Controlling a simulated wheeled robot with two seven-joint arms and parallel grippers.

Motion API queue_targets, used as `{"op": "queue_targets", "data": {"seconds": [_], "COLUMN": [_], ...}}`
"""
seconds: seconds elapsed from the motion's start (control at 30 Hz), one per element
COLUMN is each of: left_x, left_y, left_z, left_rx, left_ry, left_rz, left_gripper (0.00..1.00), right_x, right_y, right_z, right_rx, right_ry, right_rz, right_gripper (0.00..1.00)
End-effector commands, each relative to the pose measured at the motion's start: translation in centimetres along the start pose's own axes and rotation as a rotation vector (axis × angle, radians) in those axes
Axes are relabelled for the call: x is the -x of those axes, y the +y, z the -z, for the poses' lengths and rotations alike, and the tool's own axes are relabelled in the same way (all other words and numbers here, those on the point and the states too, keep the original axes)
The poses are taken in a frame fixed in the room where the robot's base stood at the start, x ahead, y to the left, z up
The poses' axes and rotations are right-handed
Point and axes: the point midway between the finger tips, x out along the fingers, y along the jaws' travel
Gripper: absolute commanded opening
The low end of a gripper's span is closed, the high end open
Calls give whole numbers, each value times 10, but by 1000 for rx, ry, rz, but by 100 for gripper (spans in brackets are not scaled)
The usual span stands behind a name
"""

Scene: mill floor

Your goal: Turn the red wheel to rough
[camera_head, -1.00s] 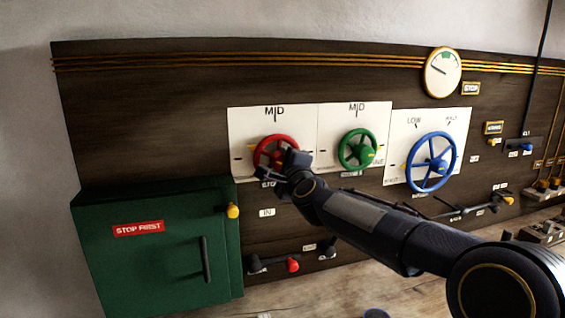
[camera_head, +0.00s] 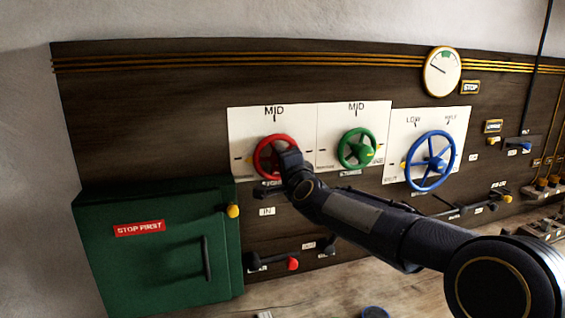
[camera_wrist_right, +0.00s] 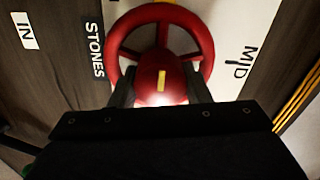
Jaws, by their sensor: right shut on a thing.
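The red wheel (camera_head: 263,152) is mounted on a white plate (camera_head: 240,122) marked MID at its top, left of the green wheel. It also shows in the right wrist view (camera_wrist_right: 160,12), with a yellow mark on its hub. My right gripper (camera_head: 285,158) is at the wheel's lower right in the head view. In the right wrist view its two fingers (camera_wrist_right: 160,92) stand on either side of the red hub and are shut on it. The gripper hides part of the wheel, and the word rough cannot be read. My left gripper is not in view.
A green wheel (camera_head: 357,149) and a larger blue wheel (camera_head: 431,161) stand to the right. A green cabinet (camera_head: 160,265) is at lower left, with a yellow knob (camera_head: 232,211). A red-knobbed lever (camera_head: 293,264) sits below the wheel. A round gauge (camera_head: 442,72) hangs above.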

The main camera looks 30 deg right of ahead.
Motion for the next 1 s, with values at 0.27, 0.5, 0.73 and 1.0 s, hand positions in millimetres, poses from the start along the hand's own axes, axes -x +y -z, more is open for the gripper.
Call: {"op": "queue_targets", "data": {"seconds": [0.27, 0.5, 0.73, 1.0], "left_x": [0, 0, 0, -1], "left_y": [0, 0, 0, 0], "left_z": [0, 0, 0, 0], "left_rx": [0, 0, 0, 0], "left_ry": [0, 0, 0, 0], "left_rz": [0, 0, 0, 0], "left_gripper": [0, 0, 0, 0], "right_x": [0, 0, 1, 35], "right_y": [2, 1, 1, 0], "right_z": [-1, -1, 0, 0], "right_rx": [5, 3, 2, 0], "right_ry": [-3, -2, -1, 0], "right_rz": [-3, -2, -1, 1], "right_gripper": [20, 65, 65, 65]}}
